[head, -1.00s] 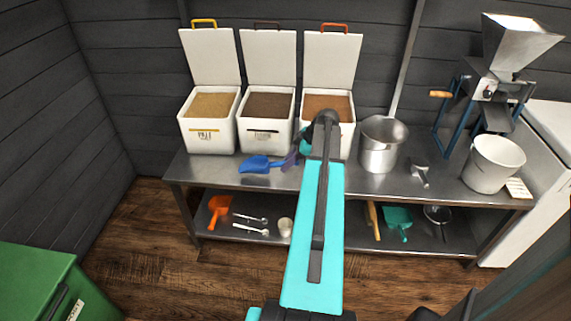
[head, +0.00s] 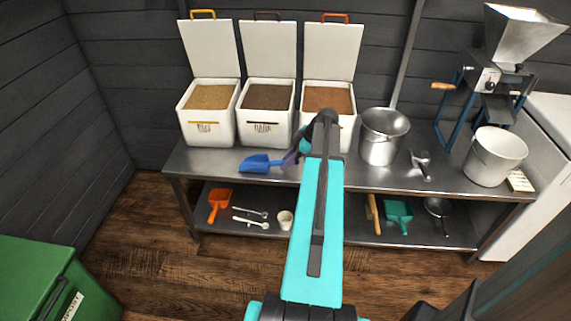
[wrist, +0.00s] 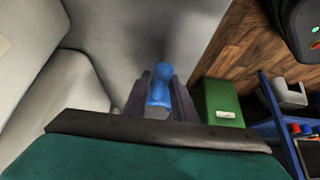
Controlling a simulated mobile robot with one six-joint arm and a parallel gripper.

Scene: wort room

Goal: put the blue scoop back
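The blue scoop (head: 256,163) shows in the head view over the left part of the steel table, in front of the white bins. My gripper (head: 292,155) is at the scoop's right end, partly hidden behind my arm. In the wrist view, the scoop's blue handle (wrist: 160,82) sits between the two dark fingers of my gripper (wrist: 160,100), which are shut on it. The scoop seems to be just clear of the tabletop, but the gap is hard to tell.
Open bins with yellow (head: 208,126), brown (head: 266,126) and orange (head: 341,122) lid handles hold grain. A steel pot (head: 383,145), white bucket (head: 492,160) and mill (head: 500,75) stand to the right. Orange (head: 219,203) and teal (head: 398,214) scoops lie on the lower shelf.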

